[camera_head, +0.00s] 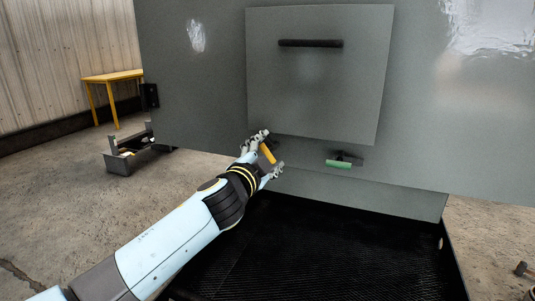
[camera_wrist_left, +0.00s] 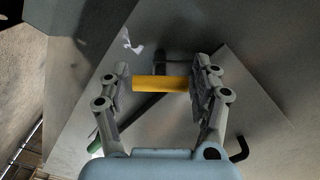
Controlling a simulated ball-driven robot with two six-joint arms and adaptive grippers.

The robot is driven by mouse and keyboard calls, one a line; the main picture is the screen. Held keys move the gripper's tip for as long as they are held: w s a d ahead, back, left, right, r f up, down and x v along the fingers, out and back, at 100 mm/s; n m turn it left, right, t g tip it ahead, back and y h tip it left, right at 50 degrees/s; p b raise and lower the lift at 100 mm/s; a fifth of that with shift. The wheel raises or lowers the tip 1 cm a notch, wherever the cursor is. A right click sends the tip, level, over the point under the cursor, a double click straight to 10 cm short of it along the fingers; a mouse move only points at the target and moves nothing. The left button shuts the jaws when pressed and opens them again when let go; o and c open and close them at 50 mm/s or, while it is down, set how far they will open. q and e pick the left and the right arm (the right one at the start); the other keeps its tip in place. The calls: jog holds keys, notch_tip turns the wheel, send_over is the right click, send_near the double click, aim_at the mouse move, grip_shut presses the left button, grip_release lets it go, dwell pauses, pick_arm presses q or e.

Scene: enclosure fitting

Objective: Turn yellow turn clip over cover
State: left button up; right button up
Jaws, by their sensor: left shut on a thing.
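The grey cover (camera_head: 315,90) is a flat panel with a black bar handle (camera_head: 311,43), on the front of a larger grey enclosure. The yellow turn clip (camera_head: 267,153) is at the cover's lower left edge, tilted in the head view. My left gripper (camera_head: 272,151) is shut on it, with a finger on each end; the clip also shows between the fingers in the left wrist view (camera_wrist_left: 160,83). The fingers partly hide the clip, and I cannot tell whether it overlaps the cover. My right gripper is in neither view.
A green clip (camera_head: 338,164) on a dark mount sits below the cover, right of the yellow one. A black ribbed surface (camera_head: 320,245) lies below the enclosure. A grey open tray (camera_head: 124,163) on the floor and a yellow table (camera_head: 112,77) stand at the left.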

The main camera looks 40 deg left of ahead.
pick_arm(q)
jog(key=m, duration=0.4)
jog(key=shift+m+p, duration=0.5)
jog(key=shift+m, duration=1.2)
jog(key=o, duration=1.2)
jog(key=shift+s, duration=0.15)
jog(key=v, duration=1.1)
jog(key=shift+s+d, duration=0.2)
jog(key=shift+s, duration=0.15)
